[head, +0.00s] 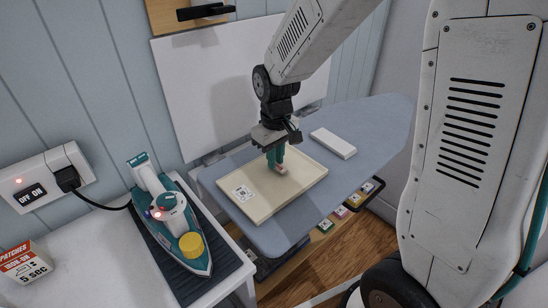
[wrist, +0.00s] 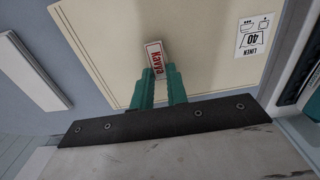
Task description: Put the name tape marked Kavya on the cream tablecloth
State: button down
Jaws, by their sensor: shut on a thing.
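The name tape (wrist: 155,58), white with a red edge and red lettering "Kavya", sits between my green fingertips in the wrist view. In the head view the small tape (head: 281,169) shows at the finger ends. My gripper (head: 275,160) is shut on it, pointing down over the cream tablecloth; the fingers also show in the wrist view (wrist: 158,82). The cream tablecloth (head: 265,207) lies folded flat on the ironing board, with a white label (head: 243,193) reading "LINEN 40" in the wrist view. Whether the tape touches the cloth I cannot tell.
The blue ironing board (head: 375,125) also bears a white block (head: 333,143) behind the cloth. A teal and white iron (head: 178,220) rests on a dark mat at left, its light red, beside a plugged-in switch (head: 45,190). An iron-on patches box (head: 25,262) stands front left.

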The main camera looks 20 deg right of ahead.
jog(key=shift+f, duration=0.35)
jog(key=shift+s+f, duration=0.1)
jog(key=shift+f, duration=0.2)
jog(key=shift+f, duration=0.1)
jog(key=c, duration=1.5)
grip_release()
jog(key=shift+s+f, duration=0.15)
jog(key=shift+s, duration=0.05)
jog(key=shift+o, duration=0.6)
notch_tip(320, 180, up, 12)
jog(key=shift+w, duration=0.25)
jog(key=s+d+r+m, duration=0.1)
jog(key=s+r, duration=0.1)
jog(key=s, duration=0.9)
jog(key=s+d+r+m+t, duration=0.1)
jog(key=s+d+r+m, duration=0.1)
jog(key=s, duration=1)
jog(key=shift+s+d+r+m, duration=0.2)
jog(key=shift+r+m, duration=0.1)
jog(key=shift+r, duration=0.55)
